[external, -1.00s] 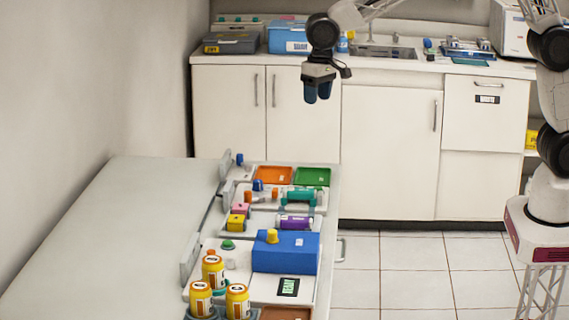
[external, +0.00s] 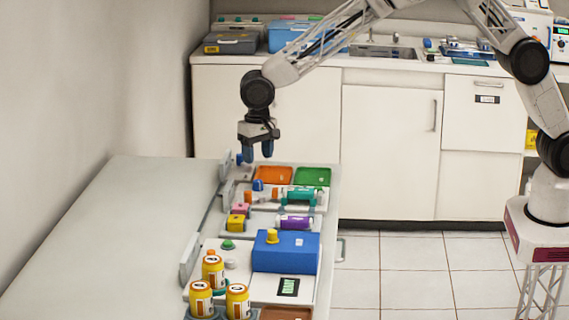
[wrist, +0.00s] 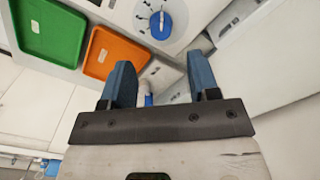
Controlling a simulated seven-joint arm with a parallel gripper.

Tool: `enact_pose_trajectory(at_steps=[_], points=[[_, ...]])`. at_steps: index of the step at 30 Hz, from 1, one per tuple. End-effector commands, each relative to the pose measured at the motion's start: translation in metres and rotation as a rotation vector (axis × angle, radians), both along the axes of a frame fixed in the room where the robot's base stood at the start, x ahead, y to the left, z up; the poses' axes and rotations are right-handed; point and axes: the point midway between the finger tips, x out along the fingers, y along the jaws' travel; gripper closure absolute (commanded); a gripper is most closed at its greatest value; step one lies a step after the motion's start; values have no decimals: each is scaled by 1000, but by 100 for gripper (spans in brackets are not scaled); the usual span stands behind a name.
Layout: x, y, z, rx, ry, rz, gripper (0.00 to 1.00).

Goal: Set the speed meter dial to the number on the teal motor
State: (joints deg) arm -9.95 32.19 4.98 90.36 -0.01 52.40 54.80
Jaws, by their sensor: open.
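The teal motor (external: 300,196) lies in a tray of the white unit in the external view; its number is too small to read. A round white dial with marks and a blue knob (wrist: 161,25) shows at the top of the wrist view. The blue knob (external: 258,185) also shows in front of the orange tray in the external view. My gripper (external: 257,153) is open and empty above the far end of the unit. In the wrist view my gripper (wrist: 160,65) has its fingers apart, pointing toward the dial, with the knob beyond the fingertips.
An orange tray (wrist: 115,52) and a green tray (wrist: 52,28) lie beside the dial. A small blue-tipped piece (wrist: 148,99) shows between the fingers. A purple motor (external: 295,222), a blue box (external: 287,256) and several yellow jars (external: 212,269) stand nearer the external camera. The left bench (external: 110,235) is clear.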

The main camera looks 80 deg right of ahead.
Motion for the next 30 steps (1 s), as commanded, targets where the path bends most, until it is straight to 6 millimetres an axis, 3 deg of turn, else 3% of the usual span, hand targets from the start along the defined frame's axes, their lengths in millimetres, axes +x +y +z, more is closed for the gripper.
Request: enact_pose_trajectory(at_steps=[17, 30], points=[[1, 1, -7, 0, 1, -2, 45], [1, 1, -52, -1, 2, -2, 45]])
